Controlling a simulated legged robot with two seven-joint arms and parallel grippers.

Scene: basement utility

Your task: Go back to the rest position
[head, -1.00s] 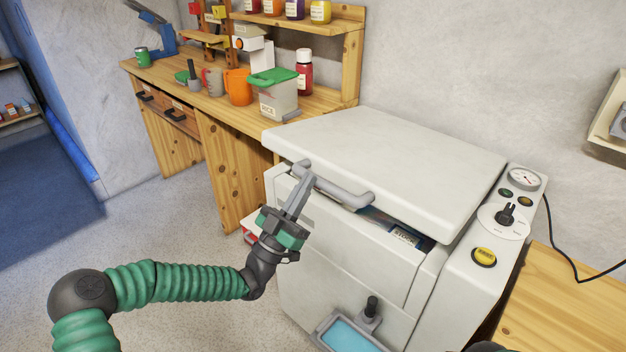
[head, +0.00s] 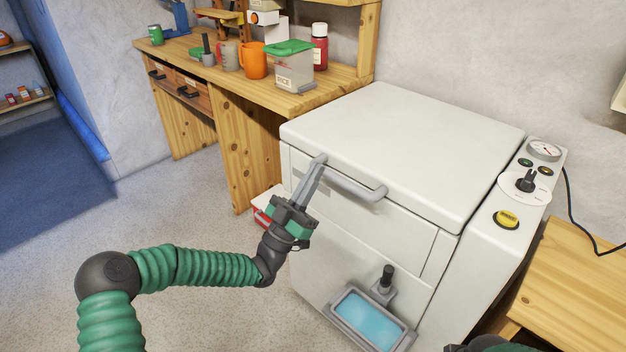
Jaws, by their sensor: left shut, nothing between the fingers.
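My left gripper (head: 312,178) is shut and empty. Its fingertips are at the left end of the grey bar handle (head: 352,187) on the front of the white machine's lid. I cannot tell whether they touch it. The white lid (head: 405,145) is down, and no gap shows along its front edge. A small dark part of my right arm shows at the bottom edge, right of centre. My right gripper's fingers are not visible.
The white machine (head: 345,257) has a control panel with a gauge (head: 543,150), a dial and a yellow button (head: 507,218). A blue tray (head: 368,318) juts from its lower front. A wooden bench (head: 245,150) holds mugs and a lidded container (head: 289,70). Open floor lies left.

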